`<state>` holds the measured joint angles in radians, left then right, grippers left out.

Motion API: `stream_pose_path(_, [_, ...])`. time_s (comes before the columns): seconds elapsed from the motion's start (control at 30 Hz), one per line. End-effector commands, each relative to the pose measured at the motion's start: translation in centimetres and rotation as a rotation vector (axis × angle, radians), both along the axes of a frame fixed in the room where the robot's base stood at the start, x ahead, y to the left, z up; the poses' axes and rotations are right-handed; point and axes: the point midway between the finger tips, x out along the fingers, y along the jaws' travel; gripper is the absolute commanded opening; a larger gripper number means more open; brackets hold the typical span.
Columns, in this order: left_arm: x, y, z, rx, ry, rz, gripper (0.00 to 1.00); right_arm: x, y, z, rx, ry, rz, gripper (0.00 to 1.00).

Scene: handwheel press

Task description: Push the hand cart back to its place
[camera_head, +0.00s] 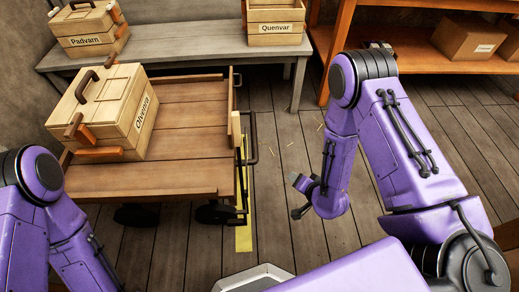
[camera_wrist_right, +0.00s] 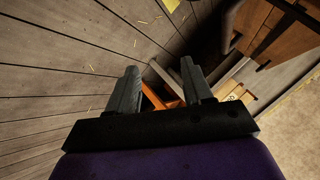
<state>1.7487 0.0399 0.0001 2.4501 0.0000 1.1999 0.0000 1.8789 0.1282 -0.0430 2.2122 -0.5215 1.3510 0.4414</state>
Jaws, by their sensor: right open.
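The hand cart (camera_head: 190,105) is a low wooden platform on dark wheels, left of centre in the head view. A dark metal handle (camera_head: 253,140) is on its right end. A pale wooden crate (camera_head: 122,108) with a dark top handle stands on the cart's left part. My right gripper (camera_head: 303,195) is to the right of the cart's handle, apart from it across bare floor. In the right wrist view my right gripper (camera_wrist_right: 161,82) shows two spread fingers with nothing held between them. My left arm enters at lower left, but its gripper is out of frame.
A yellow floor stripe (camera_head: 243,205) runs by the cart's right end. Behind the cart is a grey bench (camera_head: 170,42) with crates labelled Padvarn (camera_head: 90,32) and Quenvar (camera_head: 275,24). An orange shelf (camera_head: 425,55) with cardboard boxes stands back right. Plank floor between cart and right arm is clear.

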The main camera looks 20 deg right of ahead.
Motion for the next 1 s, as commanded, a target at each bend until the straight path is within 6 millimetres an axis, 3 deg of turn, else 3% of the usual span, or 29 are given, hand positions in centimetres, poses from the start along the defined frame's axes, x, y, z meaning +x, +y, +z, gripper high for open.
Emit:
stream_pose_path(0.03, [0.0, 0.0, -6.4, 0.000, 0.000, 0.000, 0.00, 3.9, 0.3, -4.4, 0.095, -0.110, 0.003, 0.51])
stream_pose_path(0.1, [0.0, 0.0, -10.0, 0.000, 0.000, 0.000, 0.00, 8.3, 0.9, -5.0, 0.242, -0.236, 0.026, 0.51])
stream_pose_path(0.2, [0.0, 0.0, -14.1, 0.001, -0.001, 0.000, 0.00, 12.7, 1.4, -4.8, 0.420, -0.361, 0.081, 0.51])
stream_pose_path(0.3, [0.1, 0.0, -16.5, 0.001, -0.001, 0.000, 0.00, 15.2, 1.7, -4.0, 0.547, -0.424, 0.138, 0.51])
stream_pose_path(0.53, [0.1, 0.0, -17.8, 0.000, -0.002, 0.000, 0.00, 17.2, 2.3, -2.7, 0.645, -0.454, 0.196, 0.51])
stream_pose_path(1.0, [-0.1, -0.1, -20.4, -0.003, 0.001, 0.003, 0.00, 25.0, 6.5, -3.9, 0.643, -0.453, 0.194, 0.51])
